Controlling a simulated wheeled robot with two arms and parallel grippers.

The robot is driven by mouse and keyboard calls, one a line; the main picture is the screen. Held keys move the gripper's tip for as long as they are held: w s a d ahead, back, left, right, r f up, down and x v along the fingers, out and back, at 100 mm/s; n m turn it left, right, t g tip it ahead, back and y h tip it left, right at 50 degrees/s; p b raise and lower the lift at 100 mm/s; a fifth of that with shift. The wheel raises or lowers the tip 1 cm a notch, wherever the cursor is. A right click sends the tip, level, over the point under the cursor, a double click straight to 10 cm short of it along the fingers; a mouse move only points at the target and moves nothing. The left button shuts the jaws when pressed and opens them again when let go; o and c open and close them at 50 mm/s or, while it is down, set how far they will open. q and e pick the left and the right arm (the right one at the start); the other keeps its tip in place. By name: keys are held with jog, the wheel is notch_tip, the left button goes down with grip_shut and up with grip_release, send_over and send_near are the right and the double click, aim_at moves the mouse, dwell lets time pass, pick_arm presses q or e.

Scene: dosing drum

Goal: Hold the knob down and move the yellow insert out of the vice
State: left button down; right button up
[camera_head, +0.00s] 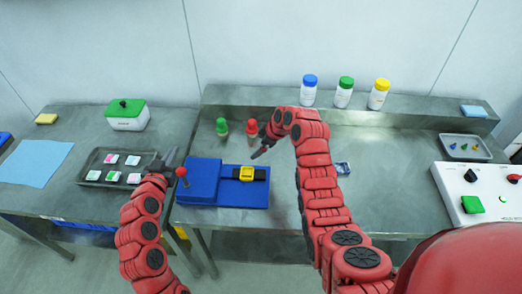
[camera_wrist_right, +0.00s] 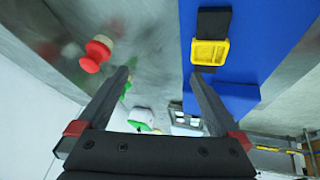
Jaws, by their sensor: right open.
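A blue vice (camera_head: 205,184) stands on the middle table. The yellow insert (camera_head: 247,174) sits between its black jaws; it also shows in the right wrist view (camera_wrist_right: 209,54). The red knob (camera_head: 182,172) sits on a stem at the vice's left end. My left gripper (camera_head: 165,157) is up and left of the knob, apart from it in the picture; its finger gap is unclear. My right gripper (camera_head: 258,148) is open and empty, above and behind the insert; its fingers (camera_wrist_right: 160,76) are spread in the wrist view, the right one near the insert.
A tray (camera_head: 91,175) of small coloured pieces is left of my left gripper. A control box (camera_head: 460,190) stands far right. The table right of my right arm is mostly clear.

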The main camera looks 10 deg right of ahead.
aim_at(246, 173)
jog(key=s+a+r+n+g, duration=0.1)
jog(key=s+r+n+g, duration=0.1)
jog(key=s+g, duration=0.25)
jog(key=shift+t, duration=0.55)
jog(key=x, duration=1.1)
jog(key=shift+s+a, duration=0.3)
jog(key=shift+s, duration=0.1)
jog(key=c, duration=1.3)
jog(key=shift+y, duration=0.3)
